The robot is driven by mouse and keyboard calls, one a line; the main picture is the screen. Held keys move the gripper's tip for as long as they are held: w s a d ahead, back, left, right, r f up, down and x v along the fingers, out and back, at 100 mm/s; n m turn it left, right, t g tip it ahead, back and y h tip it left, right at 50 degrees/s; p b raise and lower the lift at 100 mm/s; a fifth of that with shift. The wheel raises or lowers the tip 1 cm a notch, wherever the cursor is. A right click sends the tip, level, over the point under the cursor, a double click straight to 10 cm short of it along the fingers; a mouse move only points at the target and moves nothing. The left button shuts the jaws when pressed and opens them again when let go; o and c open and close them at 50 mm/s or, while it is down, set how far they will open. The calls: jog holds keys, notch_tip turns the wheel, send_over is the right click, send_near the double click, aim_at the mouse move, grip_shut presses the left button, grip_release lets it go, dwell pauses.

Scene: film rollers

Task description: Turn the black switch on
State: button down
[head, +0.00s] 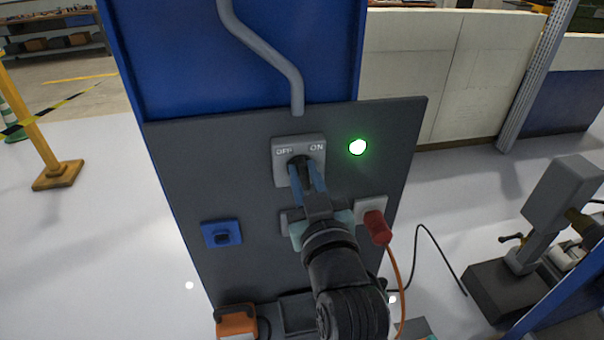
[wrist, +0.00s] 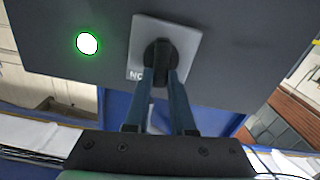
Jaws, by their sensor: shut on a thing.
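The black switch (head: 299,160) is a knob on a light grey plate (head: 297,139) marked OFF at left and ON at right. The plate is on a dark grey upright panel. My gripper (head: 306,172) has its two blue fingers closed on the knob, one on each side. In the wrist view my gripper (wrist: 160,73) also grips the black switch (wrist: 158,50), and the plate's lettering shows upside down. The fingers hide part of the knob, so I cannot tell its exact angle. A round green light (head: 358,147) beside the plate is lit.
A blue switch box (head: 222,234) sits lower left on the panel. A red plug (head: 377,228) with an orange cable sits lower right, close to my arm. A grey pipe (head: 268,55) comes down above the plate. A machine (head: 545,220) stands on the right.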

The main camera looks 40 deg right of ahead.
jog(key=m, duration=0.7)
jog(key=d+m+p, duration=0.1)
jog(key=m, duration=0.2)
jog(key=shift+s+f, duration=0.25)
jog(key=shift+s, duration=0.05)
jog(key=shift+m, duration=0.5)
jog(key=c, duration=0.8)
grip_release()
jog(key=shift+o, duration=0.2)
jog(key=shift+s, duration=0.1)
jog(key=b+v, duration=0.1)
jog(key=v, duration=1.1)
jog(key=shift+s, duration=0.4)
jog(key=shift+a, duration=0.1)
